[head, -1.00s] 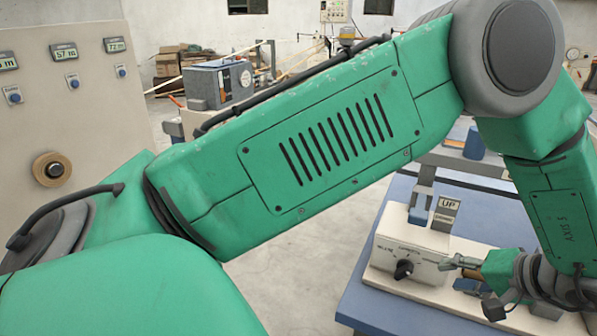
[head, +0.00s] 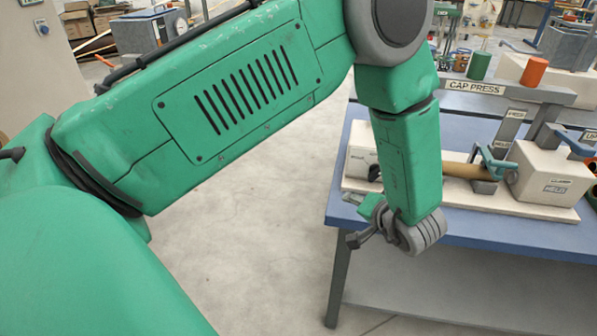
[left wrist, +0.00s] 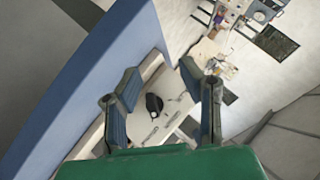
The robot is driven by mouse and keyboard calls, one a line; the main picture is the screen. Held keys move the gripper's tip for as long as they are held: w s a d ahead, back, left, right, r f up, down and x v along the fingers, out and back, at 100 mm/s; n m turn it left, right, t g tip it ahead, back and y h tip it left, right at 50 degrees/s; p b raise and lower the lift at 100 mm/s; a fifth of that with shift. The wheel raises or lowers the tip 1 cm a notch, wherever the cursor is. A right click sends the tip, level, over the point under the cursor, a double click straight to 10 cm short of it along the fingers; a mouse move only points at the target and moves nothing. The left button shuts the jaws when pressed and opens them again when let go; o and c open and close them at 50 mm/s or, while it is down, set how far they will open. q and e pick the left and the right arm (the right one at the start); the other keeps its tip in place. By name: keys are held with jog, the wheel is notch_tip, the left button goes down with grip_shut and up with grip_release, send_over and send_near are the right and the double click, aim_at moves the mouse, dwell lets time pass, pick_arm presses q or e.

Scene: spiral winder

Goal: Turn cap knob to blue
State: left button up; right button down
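The black cap knob (left wrist: 154,103) sits on a pale panel in the left wrist view, seen between my finger pads and beyond them. In the head view, only a dark bit of the knob (head: 374,172) shows on the white box (head: 360,150), beside my forearm, which hides the rest. My left gripper (head: 357,218) points left in front of the table's edge, apart from the knob. In the left wrist view its two fingers (left wrist: 160,72) are spread with nothing between the pads. The knob's colour marks are too small to read. My right gripper is out of view.
The blue table (head: 470,232) carries the CAP PRESS sign (head: 474,87), a brown tube (head: 458,170), a white clamp block (head: 545,175), and green (head: 479,66) and orange (head: 535,71) cylinders behind. Open floor (head: 270,230) lies left of the table.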

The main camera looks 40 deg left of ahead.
pick_arm(q)
jog(key=s+f+m+h+b, duration=0.1)
jog(key=s+f+m+h, duration=0.2)
jog(key=s+f+h, duration=0.4)
jog(key=shift+s+a+f+h+b, duration=0.3)
jog(key=shift+s+f+b, duration=0.1)
jog(key=shift+s+f, duration=4)
jog(key=shift+s+r, duration=0.15)
jog(key=shift+r, duration=0.05)
